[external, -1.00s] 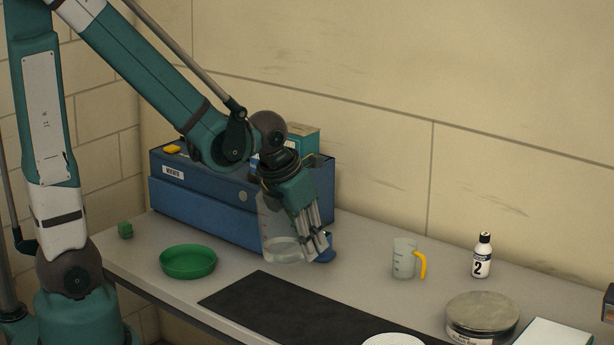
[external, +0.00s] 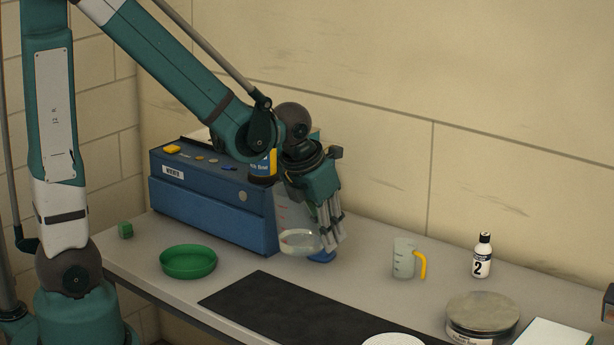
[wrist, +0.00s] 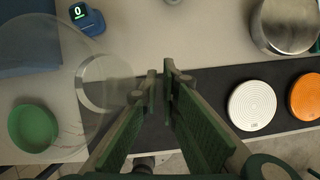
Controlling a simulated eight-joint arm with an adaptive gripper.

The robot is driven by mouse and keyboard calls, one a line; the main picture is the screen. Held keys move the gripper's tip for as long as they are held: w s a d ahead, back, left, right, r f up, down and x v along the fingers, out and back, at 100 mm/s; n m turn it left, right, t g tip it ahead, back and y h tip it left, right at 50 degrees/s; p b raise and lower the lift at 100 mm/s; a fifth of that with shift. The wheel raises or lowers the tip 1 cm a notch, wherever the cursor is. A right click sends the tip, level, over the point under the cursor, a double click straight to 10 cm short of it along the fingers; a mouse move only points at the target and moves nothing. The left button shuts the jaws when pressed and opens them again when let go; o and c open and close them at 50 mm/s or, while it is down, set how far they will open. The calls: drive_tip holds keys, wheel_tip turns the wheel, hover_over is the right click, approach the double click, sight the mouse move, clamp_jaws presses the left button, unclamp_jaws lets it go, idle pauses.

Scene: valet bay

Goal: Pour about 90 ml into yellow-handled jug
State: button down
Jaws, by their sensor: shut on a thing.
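The yellow-handled jug (external: 404,259) is a small clear measuring jug. It stands upright on the bench, right of my gripper, and looks empty. My gripper (external: 331,232) is shut on a larger clear jug (external: 298,241) with some clear liquid at its bottom. This jug hangs on the left of the fingers, raised near the blue box's right end. In the wrist view, my fingers (wrist: 162,82) are close together, and the held jug (wrist: 88,88) shows as transparent outlines at left. Its grip point is hard to see. The yellow-handled jug cannot be made out there.
A blue device (wrist: 85,20) showing 0 sits near the held jug. The blue box (external: 215,205) stands behind left. A green bowl (external: 188,262), black mat (external: 290,308), white bottle (external: 482,258) and round tin (external: 482,315) are around. Bench between the held and yellow-handled jugs is clear.

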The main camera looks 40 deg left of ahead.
drive_tip(key=w+d+n+y, duration=0.1)
drive_tip(key=w+d+n, duration=0.1)
drive_tip(key=w+d, duration=0.7)
drive_tip(key=w+d+r+n+y+p, duration=0.1)
drive_tip(key=w+d+n, duration=0.2)
drive_tip(key=w+d, duration=0.6)
drive_tip(key=w+d+n+g+y+p, duration=0.1)
drive_tip(key=w+d+n, duration=0.2)
drive_tip(key=w+d, duration=0.6)
drive_tip(key=shift+w+d+r+y, duration=0.3)
drive_tip(key=shift+w+d+r, duration=0.1)
drive_tip(key=shift+w, duration=4.1)
drive_tip(key=shift+a+r+p, duration=0.1)
drive_tip(key=shift+a+p, duration=0.05)
drive_tip(key=shift+p, duration=0.2)
drive_tip(key=s+a+r+n+t+h+b, duration=0.1)
drive_tip(key=s+a+r+t+h, duration=0.3)
drive_tip(key=h, duration=0.5)
drive_tip(key=shift+s+a+r+n+t+b, duration=0.3)
drive_tip(key=shift+a+r+n+t, duration=0.5)
drive_tip(key=shift+a+r+t, duration=0.6)
